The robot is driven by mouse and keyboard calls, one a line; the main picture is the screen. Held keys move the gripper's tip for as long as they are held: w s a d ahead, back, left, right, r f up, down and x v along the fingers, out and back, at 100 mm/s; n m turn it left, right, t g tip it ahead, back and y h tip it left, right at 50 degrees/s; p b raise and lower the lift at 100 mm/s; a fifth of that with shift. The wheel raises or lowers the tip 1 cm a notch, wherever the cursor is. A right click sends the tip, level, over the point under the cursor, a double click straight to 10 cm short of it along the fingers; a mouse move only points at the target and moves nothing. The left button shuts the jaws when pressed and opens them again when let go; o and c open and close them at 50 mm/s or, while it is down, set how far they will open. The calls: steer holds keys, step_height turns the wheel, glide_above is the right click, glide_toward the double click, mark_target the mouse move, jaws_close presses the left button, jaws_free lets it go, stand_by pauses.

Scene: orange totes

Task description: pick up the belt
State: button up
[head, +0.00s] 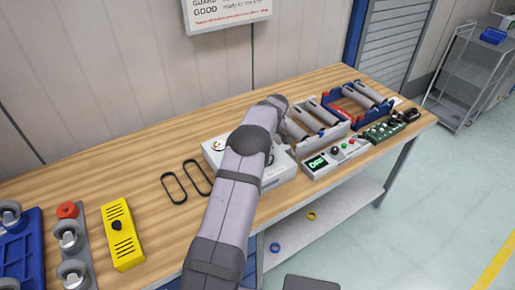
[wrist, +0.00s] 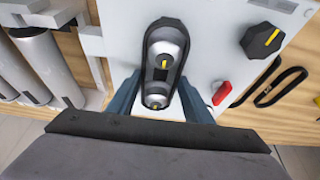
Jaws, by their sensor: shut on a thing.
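In the wrist view, a black belt (wrist: 166,22) loops around two silver pulleys with yellow marks on a white panel (wrist: 210,40). My gripper (wrist: 159,80) has its blue-grey fingers on either side of the belt's lower part and is shut on it. The finger contact is partly hidden. In the head view, my arm hides the gripper and this belt; part of the white unit (head: 215,148) shows beside the arm. Two other black belts, a left one (head: 166,190) and a right one (head: 188,177), lie flat on the wooden bench.
A black knob (wrist: 262,40) and a red switch (wrist: 222,93) stand out from the panel. Roller frames (head: 318,122), a control box (head: 330,160) and a green circuit board (head: 385,130) are to the right. A yellow box (head: 122,235) stands left; bare bench (head: 130,165) lies behind it.

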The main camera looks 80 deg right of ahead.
steer(key=shift+r, duration=0.1)
step_height(320, 180, up, 10)
steer(key=b, duration=0.3)
stand_by(0.3)
stand_by(0.8)
